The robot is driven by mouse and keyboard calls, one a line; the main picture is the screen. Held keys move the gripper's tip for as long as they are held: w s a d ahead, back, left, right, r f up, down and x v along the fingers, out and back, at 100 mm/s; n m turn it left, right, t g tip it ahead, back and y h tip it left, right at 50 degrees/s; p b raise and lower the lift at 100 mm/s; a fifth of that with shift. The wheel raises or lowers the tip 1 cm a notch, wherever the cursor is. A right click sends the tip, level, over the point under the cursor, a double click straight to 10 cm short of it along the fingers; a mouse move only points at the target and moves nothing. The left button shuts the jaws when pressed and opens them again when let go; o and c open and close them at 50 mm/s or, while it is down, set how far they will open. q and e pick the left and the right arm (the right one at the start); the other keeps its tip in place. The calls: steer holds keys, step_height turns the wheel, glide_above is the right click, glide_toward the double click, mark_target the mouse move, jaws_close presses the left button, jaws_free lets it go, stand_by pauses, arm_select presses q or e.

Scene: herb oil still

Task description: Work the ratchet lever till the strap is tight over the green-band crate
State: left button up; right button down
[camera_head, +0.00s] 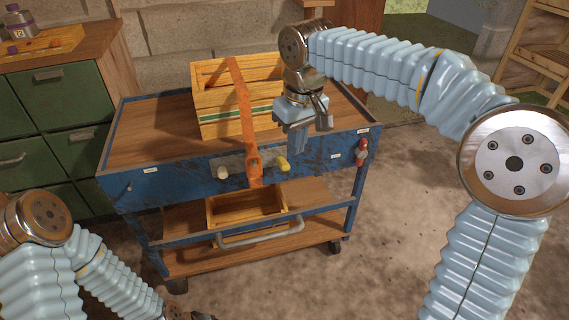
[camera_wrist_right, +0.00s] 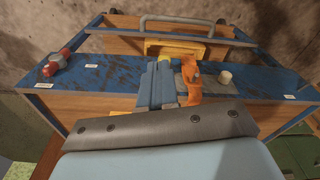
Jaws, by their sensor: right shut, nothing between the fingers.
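The green-band crate (camera_head: 222,125), slatted wood with a green stripe, stands on the blue cart's wooden top. The ratchet also shows in the right wrist view (camera_wrist_right: 191,82). A yellow grip (camera_head: 283,165) sticks out just right of the ratchet. My right gripper (camera_head: 299,148) is shut and empty, pointing down in front of the cart's face, right of the strap and near the yellow grip. Contact with the grip cannot be told.
The blue cart (camera_head: 180,187) has a pale knob (camera_head: 222,173) left of the ratchet and a red-handled fitting (camera_head: 361,151) at right. A green cabinet (camera_head: 60,110) stands at left.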

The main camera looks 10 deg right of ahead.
steer(key=r, duration=0.5)
steer(key=shift+s+r+p, duration=0.1)
steer(key=shift+s+p, duration=0.15)
steer(key=shift+p, duration=0.05)
stand_by(0.6)
